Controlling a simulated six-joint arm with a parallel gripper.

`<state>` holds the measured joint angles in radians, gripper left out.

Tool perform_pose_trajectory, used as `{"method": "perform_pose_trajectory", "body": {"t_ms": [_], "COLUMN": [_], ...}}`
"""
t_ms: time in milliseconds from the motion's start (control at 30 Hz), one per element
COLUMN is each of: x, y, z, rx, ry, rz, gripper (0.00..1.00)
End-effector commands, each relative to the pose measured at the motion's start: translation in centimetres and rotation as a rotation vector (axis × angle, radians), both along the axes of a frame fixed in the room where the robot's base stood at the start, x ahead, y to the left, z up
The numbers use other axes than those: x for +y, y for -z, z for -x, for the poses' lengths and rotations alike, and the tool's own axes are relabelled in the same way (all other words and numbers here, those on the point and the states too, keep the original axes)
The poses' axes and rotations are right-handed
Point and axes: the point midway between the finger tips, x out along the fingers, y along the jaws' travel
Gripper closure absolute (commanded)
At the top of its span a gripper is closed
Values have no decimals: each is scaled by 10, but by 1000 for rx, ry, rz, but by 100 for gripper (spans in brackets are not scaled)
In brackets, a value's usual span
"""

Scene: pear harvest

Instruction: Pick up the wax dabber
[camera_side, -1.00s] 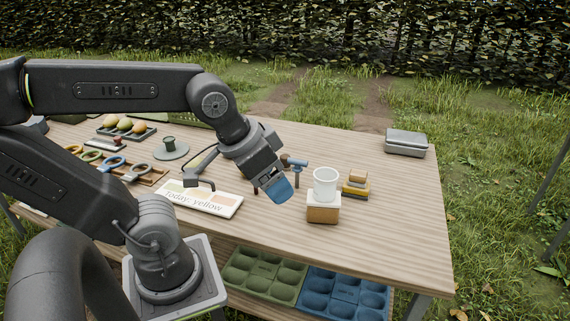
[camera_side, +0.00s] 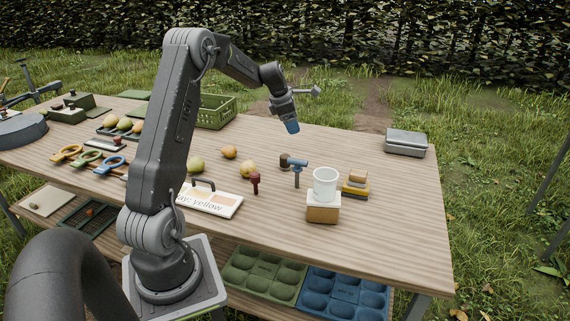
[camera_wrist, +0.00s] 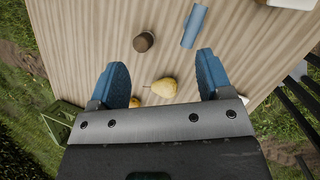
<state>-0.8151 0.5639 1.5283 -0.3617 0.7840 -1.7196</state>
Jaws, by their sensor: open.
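No tool is labelled, so I cannot tell surely which is the wax dabber. A blue tool with a sideways cylinder on a thin post (camera_side: 298,166) stands left of the white cup (camera_side: 325,183); its blue cylinder shows at the top of the wrist view (camera_wrist: 195,25). A short brown-topped piece (camera_side: 284,160) stands beside it, also in the wrist view (camera_wrist: 144,42). A small dark red tool (camera_side: 255,182) stands upright nearer the front. My gripper (camera_side: 292,127) is open and empty, high above the table, with blue fingers. In the wrist view my gripper (camera_wrist: 164,75) has a pear below it.
The cup stands on a wooden-sided block (camera_side: 323,213). A yellow pear (camera_side: 248,169) and an orange fruit (camera_side: 229,152) lie left of the tools. A brush-like block (camera_side: 356,186) is right of the cup. A sign board (camera_side: 208,200) lies in front.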

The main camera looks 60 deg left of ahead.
Motion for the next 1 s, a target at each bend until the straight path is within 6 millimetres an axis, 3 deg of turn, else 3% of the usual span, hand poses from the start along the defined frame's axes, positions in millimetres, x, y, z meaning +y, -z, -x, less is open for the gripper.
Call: {"method": "perform_pose_trajectory", "body": {"t_ms": [33,100,200,300,467,733,1000], "x": [27,52,77,88,90,92,93], "y": [20,38,56,67,86,132,151], "z": [5,11,19,22,16,-3,-10], "rx": [-1,-9,-17,-21,-21,-22,-22], "ry": [-119,-253,-386,-451,-467,-464,-463], "rz": [48,99,151,176,185,183,182], "gripper": [28,28,28,28,28,28,28]}}
